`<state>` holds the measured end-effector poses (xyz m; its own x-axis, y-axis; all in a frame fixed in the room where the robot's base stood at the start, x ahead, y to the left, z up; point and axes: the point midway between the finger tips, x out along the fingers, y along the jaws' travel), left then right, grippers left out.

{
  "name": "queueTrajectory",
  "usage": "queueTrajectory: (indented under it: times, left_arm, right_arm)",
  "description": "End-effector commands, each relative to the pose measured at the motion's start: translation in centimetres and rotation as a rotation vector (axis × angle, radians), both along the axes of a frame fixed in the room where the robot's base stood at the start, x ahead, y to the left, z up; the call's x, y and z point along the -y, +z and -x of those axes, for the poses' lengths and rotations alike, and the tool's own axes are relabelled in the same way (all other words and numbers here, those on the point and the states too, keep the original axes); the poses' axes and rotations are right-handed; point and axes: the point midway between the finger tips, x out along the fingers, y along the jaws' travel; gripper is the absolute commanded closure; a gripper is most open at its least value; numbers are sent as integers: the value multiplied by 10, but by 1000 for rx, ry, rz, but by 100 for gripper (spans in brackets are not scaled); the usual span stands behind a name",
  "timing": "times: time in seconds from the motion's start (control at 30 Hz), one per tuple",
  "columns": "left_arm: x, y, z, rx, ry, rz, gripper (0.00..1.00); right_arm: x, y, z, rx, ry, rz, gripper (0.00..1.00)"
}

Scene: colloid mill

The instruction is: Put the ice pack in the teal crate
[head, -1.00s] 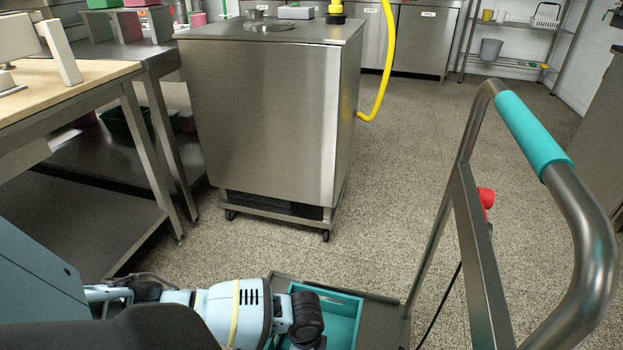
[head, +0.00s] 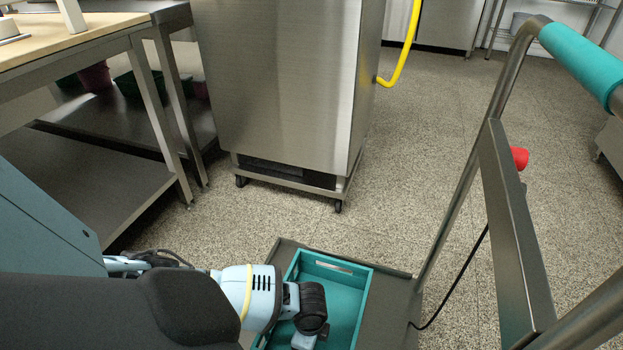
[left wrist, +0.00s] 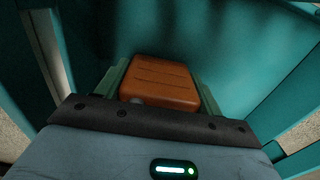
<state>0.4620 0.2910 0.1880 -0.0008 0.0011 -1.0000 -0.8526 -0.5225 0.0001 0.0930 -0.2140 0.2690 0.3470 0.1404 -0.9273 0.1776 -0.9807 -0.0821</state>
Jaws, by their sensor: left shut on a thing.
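The teal crate (head: 352,281) sits on the grey cart deck at the bottom of the head view. Its teal inside also fills most of the left wrist view (left wrist: 245,40). My left gripper (left wrist: 160,82) points down into the crate. Its two greenish fingers are shut on an orange-brown, rounded block, the ice pack (left wrist: 158,77). I cannot tell whether the pack touches the crate floor. In the head view my left wrist covers the near part of the crate, and the fingers and pack are hidden. My right gripper is not in view.
The cart deck (head: 394,298) has a tall metal handle with a teal grip (head: 580,55) at the right. A steel cabinet on casters (head: 280,90) stands behind. A wood-topped table (head: 75,45) with a lower shelf is at the left. Speckled floor between is clear.

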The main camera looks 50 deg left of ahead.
Motion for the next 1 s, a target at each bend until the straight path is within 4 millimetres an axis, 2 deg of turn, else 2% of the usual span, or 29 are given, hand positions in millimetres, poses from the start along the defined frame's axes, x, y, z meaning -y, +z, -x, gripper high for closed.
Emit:
queueTrajectory:
  times: [0.33, 0.37, 0.5, 0.83, 1.0]
  left_arm:
    - [1, -3, 0, 1, 0, 2, 59]
    - [1, -3, 0, 1, 0, 1, 29]
    - [0, -2, 0, 1, 0, 1, 11]
    - [0, 0, 0, 1, 0, 0, 11]
    - [0, 22, -1, 5, -1, 2, 11]
  right_arm:
    - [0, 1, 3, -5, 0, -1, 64]
    - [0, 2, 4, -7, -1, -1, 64]
    - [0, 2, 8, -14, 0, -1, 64]
    - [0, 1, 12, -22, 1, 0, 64]
    - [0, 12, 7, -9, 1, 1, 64]
